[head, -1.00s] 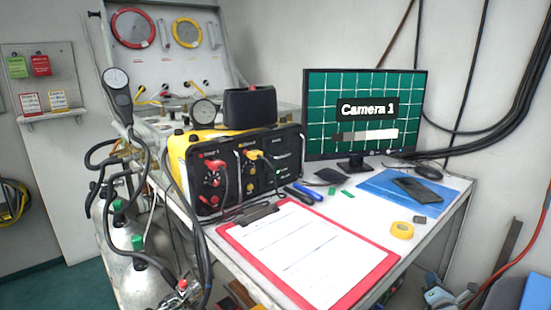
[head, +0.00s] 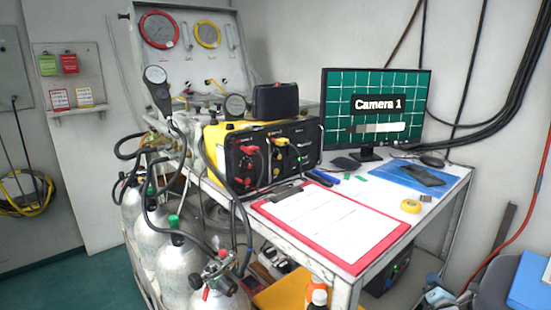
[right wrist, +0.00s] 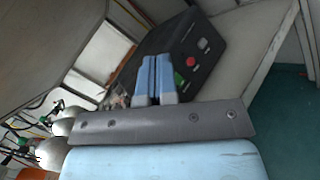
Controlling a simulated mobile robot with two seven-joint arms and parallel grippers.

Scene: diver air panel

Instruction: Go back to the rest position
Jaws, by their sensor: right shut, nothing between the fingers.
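My right gripper (right wrist: 155,78) shows in the right wrist view with its two blue fingers together and nothing between them. It points toward a black box with a red and a green button (right wrist: 192,60); I cannot tell the gap between them. I cannot make out either gripper in the head view. My left gripper is not in view.
The table holds a red clipboard (head: 381,246), a yellow-black panel unit (head: 230,137), a monitor (head: 341,88) and a yellow tape roll (head: 411,206). Gas cylinders (head: 178,262) with hoses stand at its left. Teal floor (head: 70,285) is clear at the lower left.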

